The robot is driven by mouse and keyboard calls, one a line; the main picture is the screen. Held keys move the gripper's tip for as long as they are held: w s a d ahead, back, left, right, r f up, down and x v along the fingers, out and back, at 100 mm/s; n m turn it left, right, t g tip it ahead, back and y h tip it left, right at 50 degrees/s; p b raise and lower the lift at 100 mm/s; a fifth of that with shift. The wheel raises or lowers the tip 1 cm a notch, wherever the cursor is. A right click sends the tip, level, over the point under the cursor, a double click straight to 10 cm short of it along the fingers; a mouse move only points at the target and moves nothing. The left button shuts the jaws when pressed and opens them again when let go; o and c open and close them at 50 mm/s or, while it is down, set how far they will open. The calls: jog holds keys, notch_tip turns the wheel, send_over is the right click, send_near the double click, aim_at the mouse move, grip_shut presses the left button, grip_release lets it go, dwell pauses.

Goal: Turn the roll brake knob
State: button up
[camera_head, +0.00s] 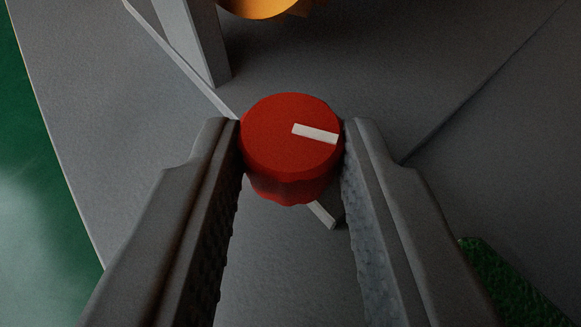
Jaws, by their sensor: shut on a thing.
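The roll brake knob (285,152) is a red, ridged round knob in the middle of the view. A white pointer mark on its top face runs from near the centre toward the right edge, tilted slightly downward. My gripper (292,145) is shut on the knob, with one finger touching its left side and the other its right side. What the knob is mounted on directly beneath it is hidden.
A grey upright post (193,40) stands behind the knob to the left. An orange-yellow round part (262,6) is cut off at the top edge. Grey surface (100,120) surrounds the knob. Green areas show at the far left (40,230) and lower right (505,285).

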jog(key=o, duration=1)
jog(key=shift+c, duration=0.2)
jog(key=shift+r, duration=0.15)
notch_tip(320, 180, up, 10)
